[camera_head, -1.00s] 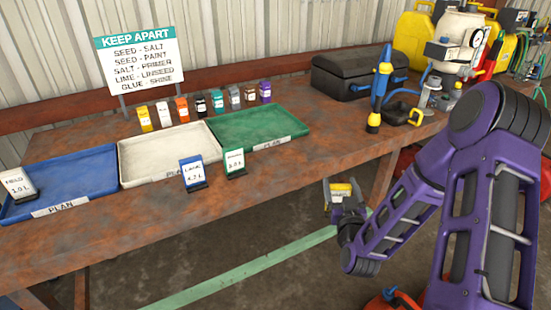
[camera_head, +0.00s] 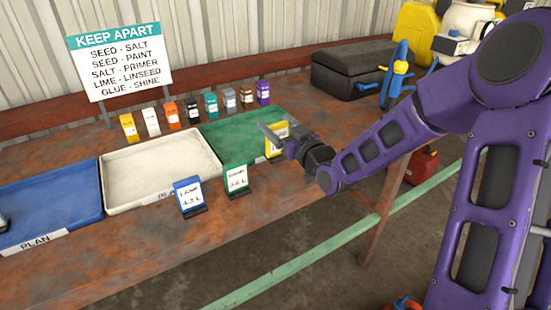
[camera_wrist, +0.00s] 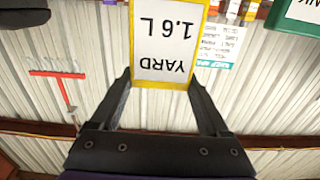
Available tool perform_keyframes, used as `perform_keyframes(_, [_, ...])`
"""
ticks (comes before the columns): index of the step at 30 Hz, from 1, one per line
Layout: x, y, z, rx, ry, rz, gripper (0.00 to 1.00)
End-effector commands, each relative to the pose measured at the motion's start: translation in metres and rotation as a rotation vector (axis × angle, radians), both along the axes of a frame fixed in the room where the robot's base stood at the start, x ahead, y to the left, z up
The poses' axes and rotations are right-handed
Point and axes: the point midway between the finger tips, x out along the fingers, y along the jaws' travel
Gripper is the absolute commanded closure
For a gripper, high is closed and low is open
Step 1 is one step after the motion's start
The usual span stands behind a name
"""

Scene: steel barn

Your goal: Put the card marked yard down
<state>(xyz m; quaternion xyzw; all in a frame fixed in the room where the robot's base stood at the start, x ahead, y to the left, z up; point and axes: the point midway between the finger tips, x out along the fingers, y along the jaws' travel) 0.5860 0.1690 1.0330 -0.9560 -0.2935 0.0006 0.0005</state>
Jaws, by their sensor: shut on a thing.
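The card marked yard (camera_wrist: 166,45) is white with a yellow border and reads "YARD 1.6 L", upside down in the wrist view. My gripper (camera_wrist: 165,85) is shut on its side edges. In the head view the yellow-edged card (camera_head: 277,139) is held at the front right part of the green tray (camera_head: 240,150). I cannot tell whether the card touches the tray or bench. My gripper also shows in the head view (camera_head: 283,140), reaching in from the right.
A blue-edged card (camera_head: 188,194) and a green-edged card (camera_head: 236,179) stand at the bench front. A white tray (camera_head: 160,205) and blue tray (camera_head: 45,195) lie left. Several small coloured cartons (camera_head: 192,112) stand behind, below a KEEP APART sign (camera_head: 118,58).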

Motion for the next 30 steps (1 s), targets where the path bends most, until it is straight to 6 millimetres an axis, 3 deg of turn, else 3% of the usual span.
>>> perform_keyframes(3, [0.0,0.0,-0.023,0.002,0.003,0.0,1.0])
perform_keyframes(10, [0.0,0.0,-0.041,0.002,0.001,-0.002,1.0])
perform_keyframes(15, [0.0,0.0,-0.065,0.003,0.003,-0.001,1.0])
perform_keyframes(28, [0.0,0.0,-0.073,0.0,-0.002,-0.001,1.0])
perform_keyframes(29, [0.0,0.0,-0.073,0.0,-0.001,-0.001,0.19])
perform_keyframes(30, [0.0,0.0,-0.072,0.0,-0.001,-0.001,0.12])
